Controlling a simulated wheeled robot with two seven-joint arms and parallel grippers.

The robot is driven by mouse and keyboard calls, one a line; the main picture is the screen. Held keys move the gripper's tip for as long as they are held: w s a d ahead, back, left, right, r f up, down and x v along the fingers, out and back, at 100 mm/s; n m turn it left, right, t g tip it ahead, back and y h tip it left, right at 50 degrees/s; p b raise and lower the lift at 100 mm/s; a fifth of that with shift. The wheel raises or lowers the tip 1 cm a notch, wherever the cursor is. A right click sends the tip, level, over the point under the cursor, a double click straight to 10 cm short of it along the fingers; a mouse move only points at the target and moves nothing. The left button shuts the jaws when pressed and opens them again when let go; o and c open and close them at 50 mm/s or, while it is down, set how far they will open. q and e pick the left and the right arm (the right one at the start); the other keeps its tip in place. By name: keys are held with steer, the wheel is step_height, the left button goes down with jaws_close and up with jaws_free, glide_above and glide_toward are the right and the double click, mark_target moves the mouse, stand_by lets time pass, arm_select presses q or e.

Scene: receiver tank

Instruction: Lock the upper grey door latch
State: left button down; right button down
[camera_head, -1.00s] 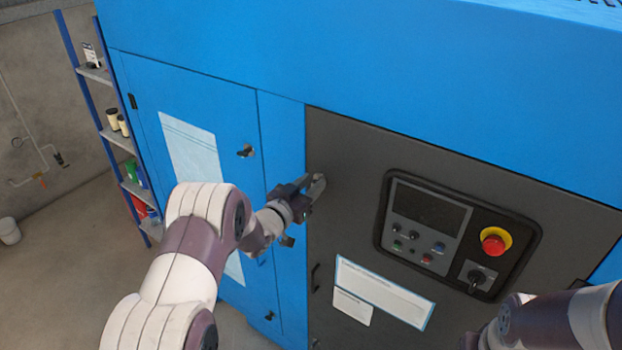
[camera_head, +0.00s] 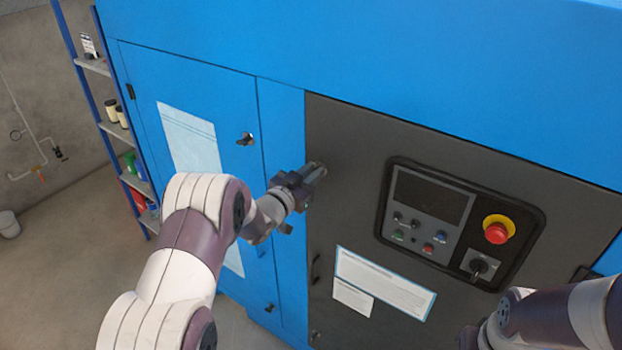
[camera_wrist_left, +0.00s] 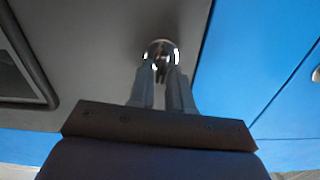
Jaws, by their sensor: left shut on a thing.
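The upper latch of the grey door sits near the door's upper left edge. In the left wrist view the latch (camera_wrist_left: 161,50) shows as a round shiny fitting with a dark middle. My left gripper (camera_head: 314,172) is at this latch, and its fingers also show in the left wrist view (camera_wrist_left: 162,82), closed on the latch. The fingers hide most of the latch in the head view. The grey door (camera_head: 345,150) looks flush with the blue panel beside it. My right arm shows at the lower right, but its gripper is out of view.
A control panel (camera_head: 433,205) with a red emergency button (camera_head: 496,232) is on the grey door, right of my left gripper. A shelf (camera_head: 118,130) stands at far left.

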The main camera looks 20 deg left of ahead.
arm_select(q)
steer(key=m+b, duration=0.2)
steer(key=b, duration=0.2)
steer(key=m+b, duration=0.3)
steer(key=b, duration=0.1)
steer(key=m+b, duration=0.3)
steer(key=b, duration=0.1)
steer(key=shift+s+d, duration=0.15)
steer(key=shift+d, duration=0.15)
stand_by(0.5)
steer(key=c, duration=1.2)
jaws_free()
steer(key=shift+s, duration=0.1)
steer(key=shift+f, duration=0.1)
steer(key=b+v, duration=0.3)
steer(key=v, duration=0.9)
steer(key=shift+s+a, duration=0.1)
steer(key=shift+s, duration=0.2)
